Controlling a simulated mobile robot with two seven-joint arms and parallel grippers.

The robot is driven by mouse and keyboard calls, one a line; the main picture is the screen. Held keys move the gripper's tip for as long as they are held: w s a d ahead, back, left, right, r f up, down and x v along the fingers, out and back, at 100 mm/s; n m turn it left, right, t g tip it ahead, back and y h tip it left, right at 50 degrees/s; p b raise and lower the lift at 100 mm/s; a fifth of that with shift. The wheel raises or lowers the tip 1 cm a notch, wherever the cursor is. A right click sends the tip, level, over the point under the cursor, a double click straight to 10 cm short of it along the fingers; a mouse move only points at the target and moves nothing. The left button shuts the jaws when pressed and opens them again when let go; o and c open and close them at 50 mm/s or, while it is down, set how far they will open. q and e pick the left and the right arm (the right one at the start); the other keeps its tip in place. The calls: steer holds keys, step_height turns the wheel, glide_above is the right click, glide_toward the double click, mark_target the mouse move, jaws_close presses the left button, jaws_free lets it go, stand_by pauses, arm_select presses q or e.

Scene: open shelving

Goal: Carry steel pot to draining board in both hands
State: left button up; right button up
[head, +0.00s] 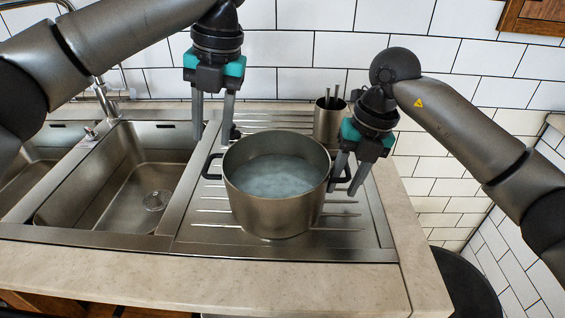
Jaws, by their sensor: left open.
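The steel pot (278,215) stands upright on the ribbed draining board (345,238), right of the sink. It holds a pale, cloudy liquid, and it has a dark handle on each side. My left gripper (212,138) is open and empty, fingers pointing down, above and behind the left handle (208,167). My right gripper (343,190) is at the pot's right side, its fingers apart on either side of the right handle. The fingers partly hide that handle, and I cannot tell whether they touch it.
A steel sink basin (120,190) lies left of the board, with a tap (103,98) behind it. A steel cup with dark utensils (328,122) stands behind the pot. The stone counter edge (215,280) runs along the front. A dark round object (468,285) is below right.

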step_height(320, 180, up, 12)
steer(key=d, duration=0.2)
steer(key=shift+d, duration=0.2)
steer(key=shift+f, duration=0.15)
